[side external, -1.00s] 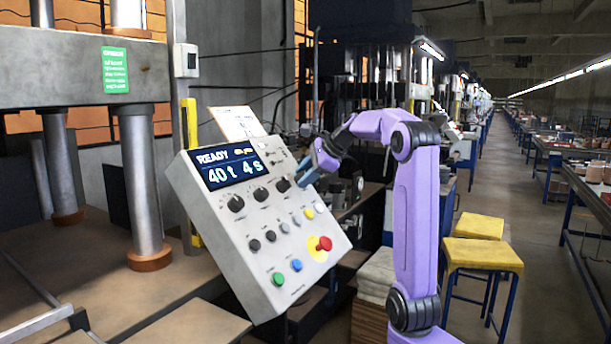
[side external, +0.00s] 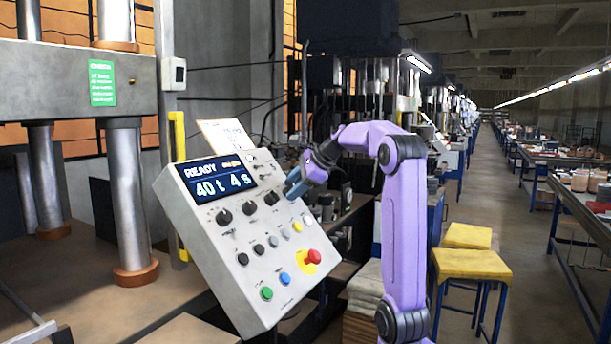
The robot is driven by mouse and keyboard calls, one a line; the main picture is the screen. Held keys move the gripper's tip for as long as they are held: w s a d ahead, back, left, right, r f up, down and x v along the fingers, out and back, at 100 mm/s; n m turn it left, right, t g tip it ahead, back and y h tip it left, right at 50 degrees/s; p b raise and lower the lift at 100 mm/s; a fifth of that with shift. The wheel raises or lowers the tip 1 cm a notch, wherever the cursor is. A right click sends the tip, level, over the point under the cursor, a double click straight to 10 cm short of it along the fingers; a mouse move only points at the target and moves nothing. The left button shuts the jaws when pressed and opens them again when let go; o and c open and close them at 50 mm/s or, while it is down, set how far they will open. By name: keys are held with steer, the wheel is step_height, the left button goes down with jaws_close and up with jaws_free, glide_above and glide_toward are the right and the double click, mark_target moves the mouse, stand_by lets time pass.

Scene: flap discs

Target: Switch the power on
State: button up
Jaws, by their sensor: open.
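A tilted grey control panel (side external: 240,250) stands left of centre, its lit display (side external: 216,180) reading "READY 40 t 4 s". Below it are black rotary knobs, with the right one (side external: 271,198) closest to my gripper (side external: 293,186). Lower down are small round buttons, a green button (side external: 267,294), a blue button (side external: 285,279) and a red mushroom button (side external: 313,257) on a yellow base. Small controls (side external: 263,174) sit right of the display; their labels are too small to read. My gripper is open at the panel's upper right edge; I cannot tell whether it touches.
A press with steel columns (side external: 128,200) stands at the left. A paper card (side external: 224,136) stands behind the panel's top. Yellow stools (side external: 472,264) are at the right, beside a clear aisle. Crowded machines and benches lie behind my arm.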

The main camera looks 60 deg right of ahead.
steer(key=v, duration=1.7)
steer(key=w+a+f+n+g+y, duration=0.1)
steer(key=a+f+n+g+y, duration=0.15)
steer(key=a+f+n, duration=0.75)
steer(key=w+a+f+n+g+y, duration=0.1)
steer(key=a+f+n+g, duration=0.45)
steer(key=a, duration=0.85)
steer(key=s+a+f+n+h, duration=0.1)
steer(key=s+a+f+n, duration=0.85)
steer(key=n, duration=0.25)
steer(key=s+f+n+h, duration=0.1)
steer(key=s+f+n, duration=0.2)
steer(key=s+n, duration=0.2)
steer(key=s+f+n+g+h, duration=0.1)
steer(key=s+f+n, duration=0.3)
steer(key=s+n, duration=0.2)
steer(key=shift+s+f, duration=0.25)
steer(key=shift+s, duration=0.2)
